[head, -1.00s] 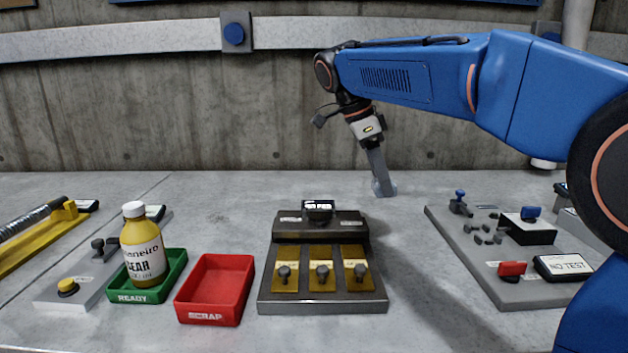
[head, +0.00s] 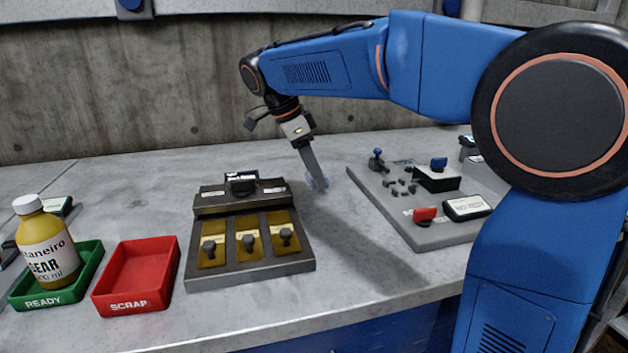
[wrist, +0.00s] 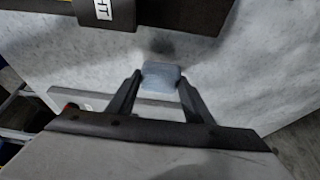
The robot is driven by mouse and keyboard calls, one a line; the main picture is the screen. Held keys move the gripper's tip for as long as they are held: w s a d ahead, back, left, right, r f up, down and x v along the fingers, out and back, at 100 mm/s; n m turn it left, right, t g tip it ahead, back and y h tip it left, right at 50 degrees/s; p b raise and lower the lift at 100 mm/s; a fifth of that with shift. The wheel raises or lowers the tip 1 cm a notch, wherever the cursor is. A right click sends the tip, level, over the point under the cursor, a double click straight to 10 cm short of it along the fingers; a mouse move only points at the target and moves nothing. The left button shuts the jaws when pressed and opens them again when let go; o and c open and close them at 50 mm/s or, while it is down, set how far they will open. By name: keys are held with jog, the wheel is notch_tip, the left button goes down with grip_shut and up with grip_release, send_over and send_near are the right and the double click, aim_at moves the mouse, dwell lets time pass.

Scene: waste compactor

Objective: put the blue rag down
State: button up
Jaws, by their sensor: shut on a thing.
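The blue rag (wrist: 162,76) is a small grey-blue pad between my gripper's fingertips in the wrist view. My gripper (head: 316,184) is shut on it and points down at the bench behind and right of the dark block with brass plates. The gripper (wrist: 158,82) also shows in the wrist view, one finger on each side of the rag.
The dark block (head: 250,271) with brass plates stands front left of the gripper. A grey panel (head: 400,215) with red and blue switches lies to the right. A red SCRAP tray (head: 135,303) and a green READY tray (head: 60,297) holding a yellow bottle (head: 48,250) are at left. Bare bench lies between block and panel.

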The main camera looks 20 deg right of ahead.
jog(key=shift+f, duration=1.25)
jog(key=o, duration=1.1)
jog(key=shift+f, duration=0.15)
